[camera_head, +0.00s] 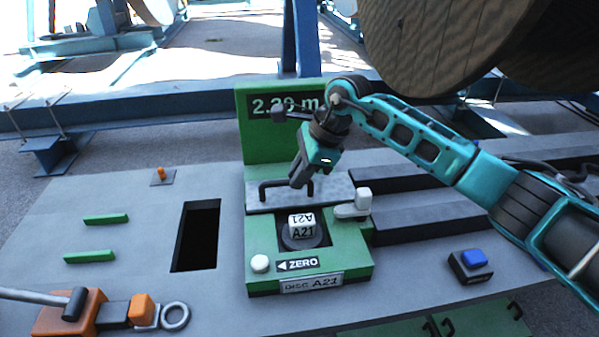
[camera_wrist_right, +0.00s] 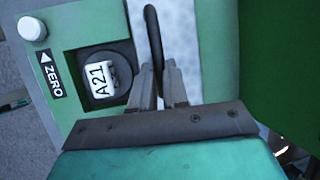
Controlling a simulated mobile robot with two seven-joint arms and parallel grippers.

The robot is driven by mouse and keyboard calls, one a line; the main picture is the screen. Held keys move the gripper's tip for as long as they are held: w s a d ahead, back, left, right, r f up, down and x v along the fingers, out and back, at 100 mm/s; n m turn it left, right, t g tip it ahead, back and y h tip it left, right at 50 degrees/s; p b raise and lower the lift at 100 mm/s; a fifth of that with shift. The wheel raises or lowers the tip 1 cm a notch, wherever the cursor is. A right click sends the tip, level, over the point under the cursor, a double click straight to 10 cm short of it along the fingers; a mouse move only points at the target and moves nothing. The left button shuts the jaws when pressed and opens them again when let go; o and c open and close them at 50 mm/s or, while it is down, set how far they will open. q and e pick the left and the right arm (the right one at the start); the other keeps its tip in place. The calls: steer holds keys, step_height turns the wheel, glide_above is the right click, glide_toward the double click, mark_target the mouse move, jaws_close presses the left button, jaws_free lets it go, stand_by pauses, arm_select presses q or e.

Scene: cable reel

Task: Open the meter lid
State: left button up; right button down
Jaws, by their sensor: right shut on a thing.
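The green meter (camera_head: 357,252) stands on the grey bench, with a display panel (camera_head: 262,140) rising behind it. Its pale grey lid (camera_head: 330,191) lies behind the round well and carries a black bar handle (camera_head: 265,187). My right gripper (camera_head: 299,182) reaches down to the handle. In the right wrist view its fingers (camera_wrist_right: 160,82) are shut on the black handle (camera_wrist_right: 152,35), with the lid (camera_wrist_right: 180,30) behind. A white block marked A21 (camera_head: 302,226) shows uncovered in the dark well. I cannot tell the lid's exact tilt. My left gripper is out of view.
A white knob (camera_head: 260,263) and a pale lever (camera_head: 352,206) flank the well. A rectangular opening (camera_head: 196,236) lies left of the meter. A blue button (camera_head: 474,258) is at right, an orange clamp device (camera_head: 70,315) at front left. A large wooden reel (camera_head: 440,45) hangs over the back right.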

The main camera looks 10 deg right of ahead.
steer(key=shift+w+r, duration=0.25)
steer(key=shift+r, duration=0.05)
steer(key=shift+w+r+b, duration=0.6)
steer(key=shift+w, duration=0.3)
steer(key=shift+w+r+b, duration=0.2)
steer(key=shift+w, duration=0.55)
steer(key=shift+w+r+b, duration=0.15)
steer(key=shift+w, duration=0.6)
steer(key=shift+d, duration=0.1)
steer(key=c, duration=1.1)
jaws_free()
steer(key=shift+r, duration=0.15)
steer(key=p+v, duration=0.1)
steer(key=v, duration=1.1)
steer(key=shift+r, duration=0.35)
